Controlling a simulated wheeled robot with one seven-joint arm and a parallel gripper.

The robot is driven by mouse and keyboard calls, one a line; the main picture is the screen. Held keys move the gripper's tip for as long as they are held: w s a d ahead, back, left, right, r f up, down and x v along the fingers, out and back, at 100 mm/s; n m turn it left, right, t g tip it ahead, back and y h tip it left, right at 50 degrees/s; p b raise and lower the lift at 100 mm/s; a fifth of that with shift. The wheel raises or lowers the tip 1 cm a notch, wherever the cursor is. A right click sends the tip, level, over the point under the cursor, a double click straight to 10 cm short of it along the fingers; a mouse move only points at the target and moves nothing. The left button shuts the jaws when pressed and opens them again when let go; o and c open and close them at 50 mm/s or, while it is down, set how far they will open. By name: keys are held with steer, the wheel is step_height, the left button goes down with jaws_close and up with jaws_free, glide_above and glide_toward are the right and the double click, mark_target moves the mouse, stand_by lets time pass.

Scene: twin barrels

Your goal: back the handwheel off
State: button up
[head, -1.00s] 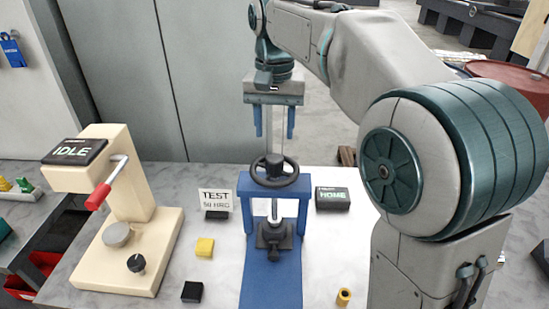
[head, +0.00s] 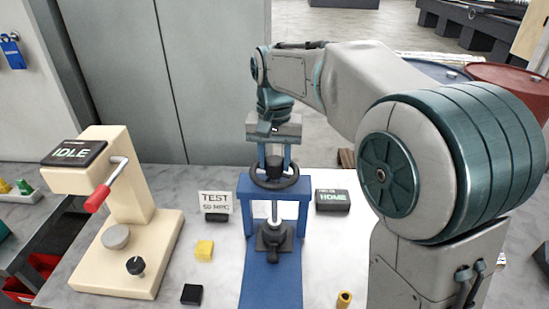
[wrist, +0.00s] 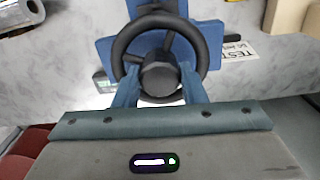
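The black handwheel (head: 274,179) sits on top of the blue press frame (head: 245,191), with its round hub and a spindle running down the middle. It also shows in the wrist view (wrist: 118,50). My gripper (head: 274,158) is pointing down at the wheel. In the wrist view its two blue-green fingers (wrist: 160,84) stand on either side of the hub, close against it and inside the rim. They look shut on the hub; the exact contact is hard to see.
A "HOME" display (head: 332,200) stands right of the press and a "TEST" card (head: 215,203) left. A cream machine with an "IDLE" display (head: 73,152) and red-handled lever (head: 98,198) is at left.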

steer(key=shift+n, duration=0.3)
steer(key=shift+r+n+p, duration=0.1)
steer(key=shift+n+p, duration=0.35)
steer(key=shift+n, duration=0.75)
steer(key=n+p, duration=0.1)
steer(key=n, duration=0.3)
steer(key=shift+n, duration=0.3)
steer(key=n, duration=0.3)
steer(key=shift+n+p, duration=0.3)
steer(key=shift+p, duration=0.05)
steer(key=n, duration=0.3)
steer(key=shift+n+p, duration=0.4)
steer(key=n+p, duration=0.1)
steer(key=n, duration=0.6)
steer(key=n+p, duration=0.1)
steer(key=n, duration=0.3)
steer(key=shift+n+p, duration=0.3)
steer(key=shift+p, duration=0.05)
steer(key=shift+n+p, duration=0.45)
steer(key=shift+n, duration=1.05)
